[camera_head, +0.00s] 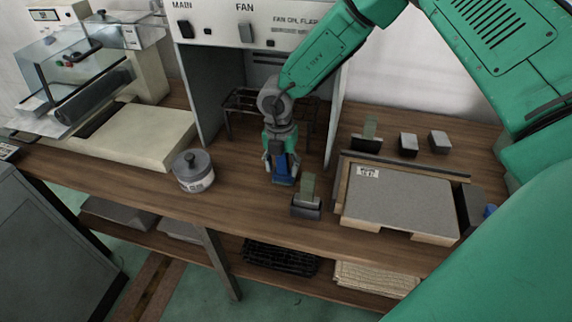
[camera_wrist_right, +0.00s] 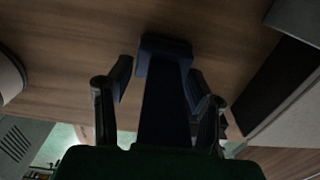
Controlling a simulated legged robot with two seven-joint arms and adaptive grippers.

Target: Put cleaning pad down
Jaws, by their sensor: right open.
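A dark blue block (camera_head: 283,181), which I take for the cleaning pad, is at the wooden bench top in front of the hood opening. It also shows in the right wrist view (camera_wrist_right: 165,48), between the fingers. My right gripper (camera_head: 281,162) points down over it, with its fingers (camera_wrist_right: 160,85) spread on either side. A gap shows between the left finger and the block; on the right side the finger is very close, and contact cannot be told. The upper part of the block is hidden by the gripper in the head view. My left gripper is out of view.
A lidded grey tin (camera_head: 193,171) stands left of the gripper. A dark block with a green upright (camera_head: 306,203) is close on the right. Further right are a grey panel tray (camera_head: 400,198) and small blocks (camera_head: 408,144). Hood walls (camera_head: 336,125) flank the arm.

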